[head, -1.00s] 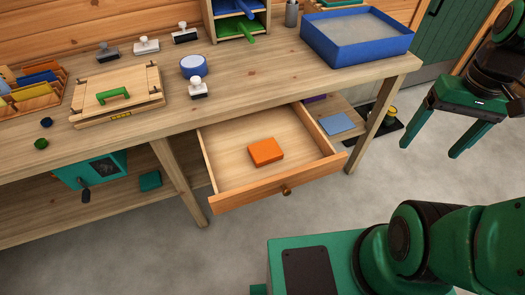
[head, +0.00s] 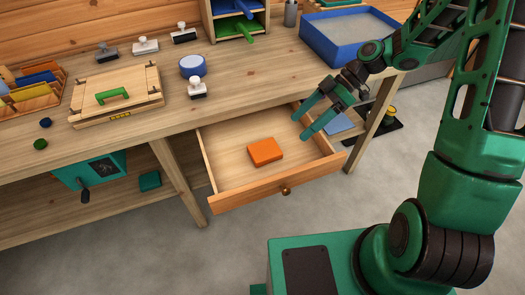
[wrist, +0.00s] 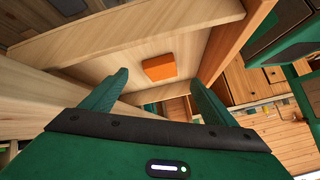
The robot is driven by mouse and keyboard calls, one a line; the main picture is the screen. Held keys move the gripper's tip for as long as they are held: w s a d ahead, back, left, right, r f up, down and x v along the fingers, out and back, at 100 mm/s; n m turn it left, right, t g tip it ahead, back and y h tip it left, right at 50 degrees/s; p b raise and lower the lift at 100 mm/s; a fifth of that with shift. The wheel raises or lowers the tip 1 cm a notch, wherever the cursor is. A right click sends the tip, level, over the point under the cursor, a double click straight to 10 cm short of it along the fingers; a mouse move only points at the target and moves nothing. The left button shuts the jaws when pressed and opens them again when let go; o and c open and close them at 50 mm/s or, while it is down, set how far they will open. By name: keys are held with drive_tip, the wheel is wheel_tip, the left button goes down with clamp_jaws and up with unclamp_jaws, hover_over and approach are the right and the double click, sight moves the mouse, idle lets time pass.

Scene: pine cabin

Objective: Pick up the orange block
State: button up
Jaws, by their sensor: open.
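The orange block (head: 265,151) lies flat in the open wooden drawer (head: 237,199) under the workbench. My gripper (head: 303,128) is open and empty, above the drawer's right side, to the right of the block and apart from it. In the wrist view the orange block (wrist: 160,67) shows beyond and between the two green fingers of my gripper (wrist: 160,98), with the drawer walls around it. Nothing covers the block in either view.
The workbench top (head: 250,95) overhangs the drawer's back. On it stand a blue tray (head: 352,58), a round blue-and-white tin (head: 193,67), several stamps and a wooden press with a green handle (head: 113,95). The drawer front has a knob (head: 286,190). The drawer floor around the block is clear.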

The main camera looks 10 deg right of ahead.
sight(267, 149)
drive_tip(key=shift+w+a+f+n+g+y, duration=0.1)
drive_tip(key=shift+a+f+n+g+y, duration=0.1)
drive_tip(key=shift+f+n+y, duration=0.35)
drive_tip(key=shift+w+a+f+n+g+y, duration=0.1)
drive_tip(key=shift+a+f+n+g+y, duration=0.1)
drive_tip(key=shift+f+n+y, duration=0.35)
drive_tip(key=shift+w+f+n+g+y, duration=0.1)
drive_tip(key=shift+f+n+g+y, duration=0.2)
drive_tip(key=shift+n+y, duration=0.65)
drive_tip(key=shift+a+n+h, duration=0.25)
drive_tip(key=shift+n, duration=0.1)
drive_tip(key=x, duration=1)
drive_tip(key=shift+s+a, duration=0.2)
drive_tip(key=shift+s, duration=0.15)
drive_tip(key=c, duration=1.2)
